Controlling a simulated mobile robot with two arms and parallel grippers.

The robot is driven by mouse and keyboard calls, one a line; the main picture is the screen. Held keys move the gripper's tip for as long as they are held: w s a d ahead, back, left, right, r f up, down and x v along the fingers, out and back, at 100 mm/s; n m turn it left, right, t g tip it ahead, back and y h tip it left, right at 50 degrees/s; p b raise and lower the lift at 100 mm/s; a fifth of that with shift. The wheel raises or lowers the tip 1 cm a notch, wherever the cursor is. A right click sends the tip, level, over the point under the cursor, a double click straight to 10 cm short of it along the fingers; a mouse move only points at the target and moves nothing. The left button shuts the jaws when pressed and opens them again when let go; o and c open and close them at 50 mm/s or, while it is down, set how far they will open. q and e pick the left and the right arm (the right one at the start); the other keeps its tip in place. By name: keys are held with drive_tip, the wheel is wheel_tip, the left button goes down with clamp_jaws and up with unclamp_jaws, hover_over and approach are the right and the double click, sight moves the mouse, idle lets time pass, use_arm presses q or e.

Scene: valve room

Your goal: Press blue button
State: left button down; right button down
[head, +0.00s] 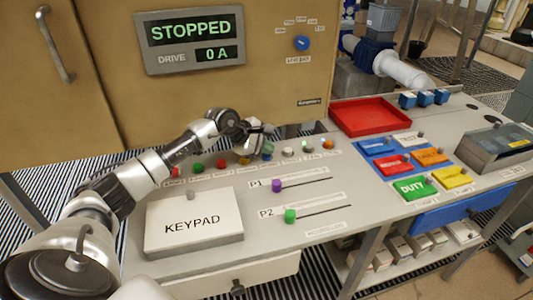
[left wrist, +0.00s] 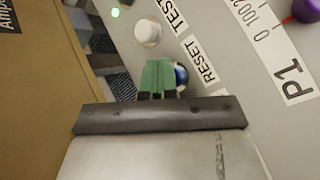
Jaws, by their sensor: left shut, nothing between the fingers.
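The blue button (head: 267,156) is in the row of buttons along the back of the grey console. In the left wrist view the blue button (left wrist: 181,75) shows beside the label RESET, partly hidden behind my fingers. My left gripper (head: 264,141) reaches in over the row from the left. Its green fingertips (left wrist: 158,74) are shut and empty, right at the blue button. I cannot tell whether they touch it. My right gripper is in neither view.
Purple slider P1 (head: 277,185), green slider P2 (head: 290,216) and a KEYPAD cover (head: 194,222) lie in front. The cabinet display (head: 192,40) reads STOPPED. A red tray (head: 370,128) sits right.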

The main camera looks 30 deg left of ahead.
sight(267, 156)
use_arm(q)
drive_tip(key=shift+r, duration=0.8)
drive_tip(key=shift+p, duration=0.3)
drive_tip(key=shift+r+p, duration=1.25)
drive_tip(key=shift+r, duration=1.3)
drive_tip(key=shift+f, duration=0.1)
